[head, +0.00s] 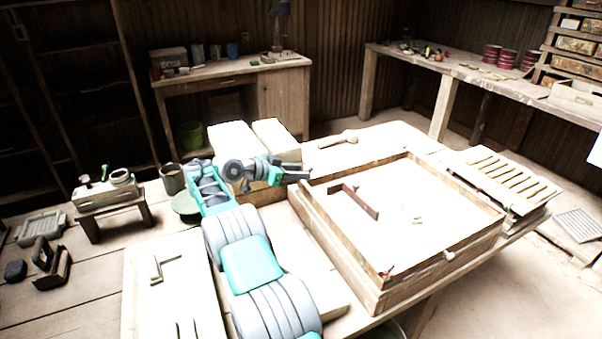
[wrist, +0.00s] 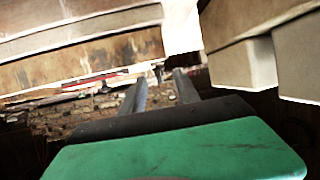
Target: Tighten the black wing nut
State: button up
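My gripper (head: 304,176) is at the near-left upper corner of the wooden frame (head: 337,246), with its fingers pointing right toward that corner. In the wrist view my gripper (wrist: 161,77) has its two grey fingers apart, with a gap between them. A small dark shape shows just beyond the fingertips there, too small and dim to name. I cannot make out the black wing nut for certain; my gripper may hide it. A red wing-shaped piece (head: 387,272) and a white one (head: 449,255) sit on the frame's near side.
A dark bar (head: 354,200) lies inside the frame. Pale blocks (head: 233,143) stand behind my arm, close to the gripper. A slatted rack (head: 503,178) is at the right. A mug (head: 173,179) and a small bench (head: 115,214) are at the left.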

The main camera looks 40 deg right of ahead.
jog(key=p+v, duration=0.2)
jog(key=v, duration=0.4)
jog(key=shift+a+r, duration=0.1)
jog(key=shift+a, duration=0.05)
